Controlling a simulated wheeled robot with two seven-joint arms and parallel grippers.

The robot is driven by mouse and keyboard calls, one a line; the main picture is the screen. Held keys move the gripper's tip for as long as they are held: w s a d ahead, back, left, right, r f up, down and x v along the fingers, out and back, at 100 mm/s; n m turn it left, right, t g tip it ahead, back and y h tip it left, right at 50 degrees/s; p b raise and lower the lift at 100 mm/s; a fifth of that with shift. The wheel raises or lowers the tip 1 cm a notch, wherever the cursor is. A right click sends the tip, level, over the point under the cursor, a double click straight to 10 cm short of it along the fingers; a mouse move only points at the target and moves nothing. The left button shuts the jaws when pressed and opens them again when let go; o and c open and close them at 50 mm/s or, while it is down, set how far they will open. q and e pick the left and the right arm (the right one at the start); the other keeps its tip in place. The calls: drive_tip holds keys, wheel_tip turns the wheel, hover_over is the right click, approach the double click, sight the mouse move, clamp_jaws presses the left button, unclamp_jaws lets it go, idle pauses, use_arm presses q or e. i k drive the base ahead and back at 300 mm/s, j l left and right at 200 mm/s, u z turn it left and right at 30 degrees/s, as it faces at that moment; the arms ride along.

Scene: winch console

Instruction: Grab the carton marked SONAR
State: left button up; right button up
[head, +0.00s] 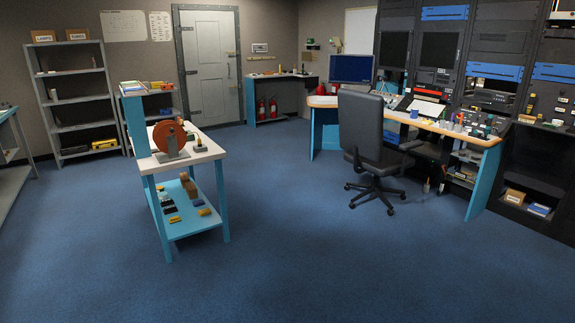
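I cannot make out the word SONAR on any carton. A brown carton (514,197) with a pale label sits in the low opening of the rack at the right; its label is too small to read. Another small brown box (527,119) is at the right end of the console. Two cartons stand on top of the grey shelf at the far left; the left carton (43,36) seems to read LAMPS and the right carton (77,34) TUBES. Neither of my grippers is in view.
A workbench (203,150) with an orange reel (169,137) stands left of centre. An office chair (366,135) stands before the curved console desk (440,127). A blue binder or box (539,210) lies beside the low carton. The blue floor (330,260) in front is clear.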

sight(184, 177)
drive_tip(key=i+z, duration=0.3)
drive_tip(key=i, duration=2.15)
drive_tip(key=i+u, duration=0.1)
drive_tip(key=i, duration=0.45)
drive_tip(key=i+l+u, duration=0.1)
drive_tip(key=i, duration=0.45)
drive_tip(key=i+l+u, duration=0.1)
drive_tip(key=i, duration=0.45)
drive_tip(key=i+l+u, duration=0.1)
drive_tip(key=i+l, duration=0.15)
drive_tip(key=i, duration=0.25)
